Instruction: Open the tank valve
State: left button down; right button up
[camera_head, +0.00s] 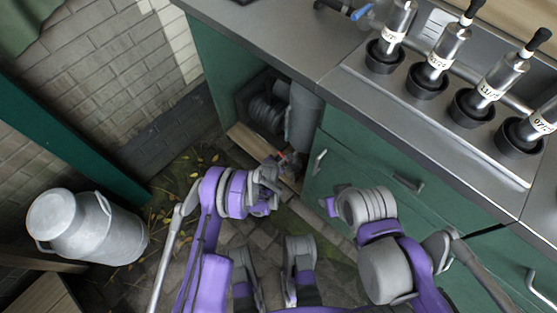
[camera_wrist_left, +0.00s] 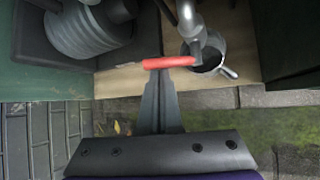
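The grey tank (camera_head: 303,118) stands upright in the open cupboard bay under the counter. Its valve has a red lever handle (camera_head: 287,158) low at the front, which also shows in the left wrist view (camera_wrist_left: 166,62) lying roughly sideways across the picture. A metal spout and a small grey cup-like part (camera_wrist_left: 205,55) are beside it. My left gripper (camera_head: 272,178) is in front of the valve. In the left wrist view its fingers (camera_wrist_left: 158,85) reach up to the red handle; contact and finger gap are unclear. My right gripper (camera_head: 332,203) is near the green drawers, away from the valve.
A ribbed grey unit (camera_head: 266,108) sits beside the tank. Green drawers with bar handles (camera_head: 408,184) border the bay on the right. A metal milk can (camera_head: 115,235) stands at left. Labelled metal cylinders (camera_head: 438,60) and a blue-handled tap (camera_head: 360,12) are on the counter.

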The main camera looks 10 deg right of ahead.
pick_arm(q)
jog(key=shift+s+d+r+p, duration=0.3)
jog(key=shift+s+d+r, duration=0.2)
jog(key=shift+s+r, duration=0.1)
pick_arm(e)
jog(key=shift+s+d+r, duration=0.1)
jog(key=shift+s+r, duration=0.2)
jog(key=shift+s, duration=0.1)
dwell(0.6)
pick_arm(q)
jog(key=shift+s+d+r, duration=0.25)
jog(key=shift+s+d, duration=0.1)
jog(key=shift+s, duration=0.1)
pick_arm(e)
jog(key=shift+s+d+r, duration=0.1)
jog(key=shift+s+d, duration=0.15)
jog(key=shift+s, duration=0.1)
pick_arm(q)
jog(key=shift+r+p, duration=0.5)
jog(key=shift+r, duration=0.3)
pick_arm(e)
jog(key=shift+r, duration=0.4)
pick_arm(q)
jog(key=shift+a, duration=0.1)
